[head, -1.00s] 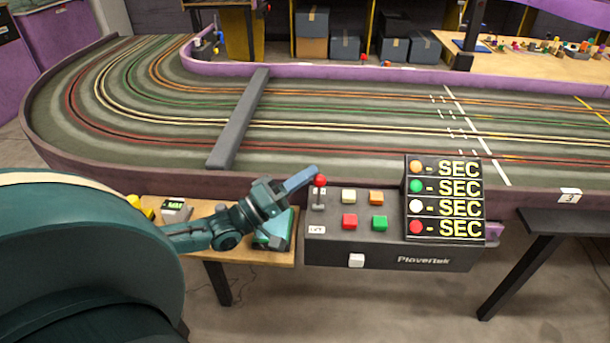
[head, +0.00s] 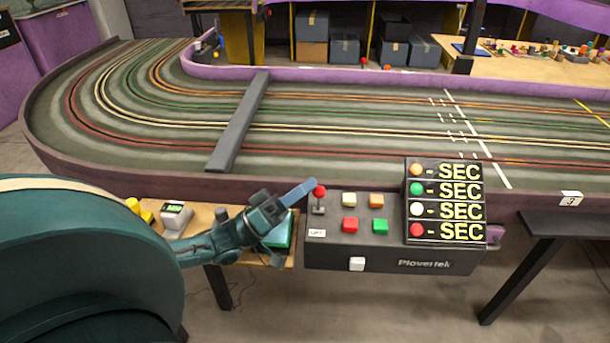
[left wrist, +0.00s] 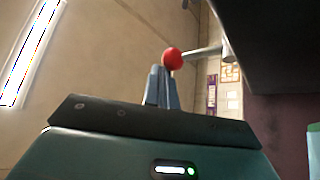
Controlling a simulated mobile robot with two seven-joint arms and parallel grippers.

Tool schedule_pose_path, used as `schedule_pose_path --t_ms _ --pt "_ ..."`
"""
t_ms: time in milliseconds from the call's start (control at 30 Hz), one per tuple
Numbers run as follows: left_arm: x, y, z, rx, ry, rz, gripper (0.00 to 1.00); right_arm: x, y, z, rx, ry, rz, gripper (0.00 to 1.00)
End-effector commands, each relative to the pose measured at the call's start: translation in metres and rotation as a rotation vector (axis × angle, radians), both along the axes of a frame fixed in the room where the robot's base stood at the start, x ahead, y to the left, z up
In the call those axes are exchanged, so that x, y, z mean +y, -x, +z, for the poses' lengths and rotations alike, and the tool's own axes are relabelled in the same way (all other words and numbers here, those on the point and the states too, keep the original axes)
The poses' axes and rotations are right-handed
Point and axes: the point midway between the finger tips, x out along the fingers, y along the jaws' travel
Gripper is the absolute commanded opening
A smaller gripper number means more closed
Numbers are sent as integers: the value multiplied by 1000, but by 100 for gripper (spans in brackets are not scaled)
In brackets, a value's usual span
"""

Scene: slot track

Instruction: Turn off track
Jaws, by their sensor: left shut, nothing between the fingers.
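The black control box (head: 390,262) stands at the near edge of the slot track (head: 330,138). On its left end is a lever with a red ball knob (head: 319,192) on a grey stalk, which also shows in the left wrist view (left wrist: 173,58). My left gripper (head: 312,183) is shut and empty. Its fingertips, also in the left wrist view (left wrist: 160,78), are right at the knob's left side and appear to touch it. The box has cream, orange, red and green buttons, a white button (head: 357,264) on its front, and a display (head: 445,202) reading "- SEC" in rows. My right gripper is not in view.
A wooden side table (head: 205,215) left of the box holds a small device with a green screen (head: 176,211) and a teal item partly behind my left gripper. A grey bar (head: 238,125) crosses the track. Open floor lies in front of the box.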

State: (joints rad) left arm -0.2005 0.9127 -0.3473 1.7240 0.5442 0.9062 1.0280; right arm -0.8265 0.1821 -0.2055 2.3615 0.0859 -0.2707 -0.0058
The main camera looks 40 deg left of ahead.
Motion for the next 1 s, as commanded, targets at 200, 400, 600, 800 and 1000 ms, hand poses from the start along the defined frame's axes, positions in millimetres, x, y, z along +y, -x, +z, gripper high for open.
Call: schedule_pose_path --t_ms 200,400,600,800,1000 --pt "-4 5 -2 7 0 -1 0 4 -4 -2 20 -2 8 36" --pt "-6 8 -5 10 -1 0 0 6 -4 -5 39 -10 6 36" --pt "-7 10 -8 13 -3 0 0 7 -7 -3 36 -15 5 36" --pt "-6 11 -9 15 -4 0 0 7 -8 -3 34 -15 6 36" --pt "4 28 -12 11 -3 0 0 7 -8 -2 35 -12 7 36"
